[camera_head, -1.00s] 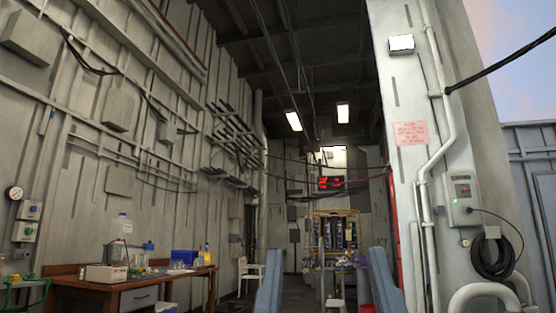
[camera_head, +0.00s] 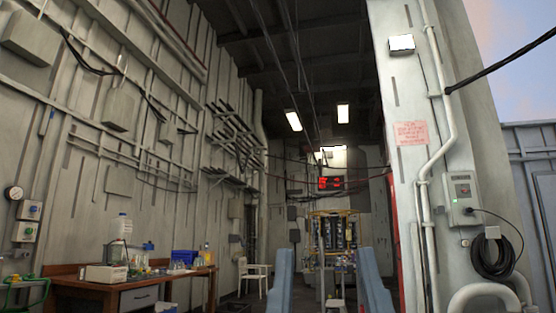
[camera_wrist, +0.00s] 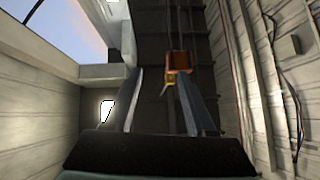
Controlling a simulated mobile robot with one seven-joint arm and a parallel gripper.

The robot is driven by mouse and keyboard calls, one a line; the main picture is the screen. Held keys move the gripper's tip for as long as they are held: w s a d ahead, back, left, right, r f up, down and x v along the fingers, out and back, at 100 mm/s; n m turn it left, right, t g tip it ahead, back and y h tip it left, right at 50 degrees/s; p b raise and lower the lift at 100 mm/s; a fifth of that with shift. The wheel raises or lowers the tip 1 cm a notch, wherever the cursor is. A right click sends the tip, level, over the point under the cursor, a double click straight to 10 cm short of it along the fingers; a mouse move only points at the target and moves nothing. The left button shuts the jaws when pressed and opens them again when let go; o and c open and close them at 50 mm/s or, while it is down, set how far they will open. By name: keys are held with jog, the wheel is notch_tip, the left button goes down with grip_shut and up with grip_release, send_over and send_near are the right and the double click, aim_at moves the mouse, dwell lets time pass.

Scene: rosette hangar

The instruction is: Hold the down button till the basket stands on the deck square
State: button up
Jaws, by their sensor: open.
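My gripper (camera_head: 328,262) shows as two blue-grey fingers standing wide apart at the bottom of the head view. It is open and empty; in the wrist view the fingers (camera_wrist: 161,95) also stand apart. A cage-like frame with a yellow top ring (camera_head: 335,213), which may be the basket, stands beyond and between the fingers in the head view. Its foot and the deck square are hidden or not clear. No button can be read as the down button. Wall boxes with small buttons (camera_head: 26,231) are at the far left, and a grey switch box (camera_head: 461,190) is on the right pillar.
A wooden bench (camera_head: 80,277) with bottles, a white box and a blue bin runs along the left wall. A white chair (camera_head: 253,277) stands past it. A coiled black cable (camera_head: 491,257) hangs on the pillar. An orange hoist-like block (camera_wrist: 179,62) shows overhead in the wrist view.

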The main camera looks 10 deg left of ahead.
grip_shut()
dwell(1.4)
